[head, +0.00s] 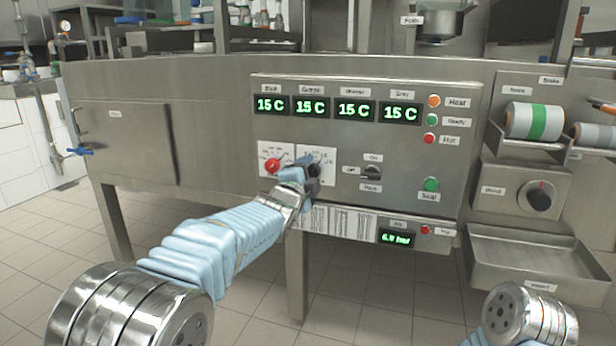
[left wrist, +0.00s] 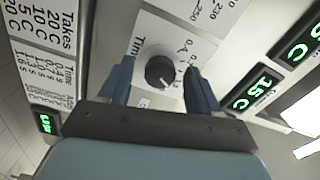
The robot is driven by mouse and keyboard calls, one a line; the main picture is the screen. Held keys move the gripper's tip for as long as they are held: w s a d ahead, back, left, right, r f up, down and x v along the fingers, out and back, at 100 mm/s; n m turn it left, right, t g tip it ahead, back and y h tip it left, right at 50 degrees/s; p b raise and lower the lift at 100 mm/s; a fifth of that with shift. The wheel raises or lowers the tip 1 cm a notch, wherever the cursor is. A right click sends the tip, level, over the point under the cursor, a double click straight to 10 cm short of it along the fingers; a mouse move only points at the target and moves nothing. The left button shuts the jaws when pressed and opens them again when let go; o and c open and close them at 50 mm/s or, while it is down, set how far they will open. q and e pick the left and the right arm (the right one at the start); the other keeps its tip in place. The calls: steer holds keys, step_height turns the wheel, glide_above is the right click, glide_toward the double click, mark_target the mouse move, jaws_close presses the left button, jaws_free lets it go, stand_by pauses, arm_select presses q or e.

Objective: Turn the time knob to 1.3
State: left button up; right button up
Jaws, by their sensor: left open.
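The time knob (left wrist: 160,72) is a round black dial on a white scale card marked "Time" on the steel panel. A small white mark shows on its lower right side in the left wrist view; which number it points to is too small to tell. My left gripper (left wrist: 158,80) is open, with one blue finger on each side of the knob; I cannot tell whether they touch it. In the head view my left gripper (head: 306,168) is at the panel and partly hides the knob (head: 314,170). My right gripper is out of view.
A red knob (head: 272,166) is close on the left of my left gripper. A black switch (head: 372,173) and a green button (head: 431,184) are to the right. Temperature displays (head: 312,107) reading 15 C are above. A steel tray (head: 545,283) juts out at right.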

arm_select(q)
steer(key=v, duration=1.4)
steer(key=shift+p, duration=0.45)
steer(key=shift+w, duration=0.1)
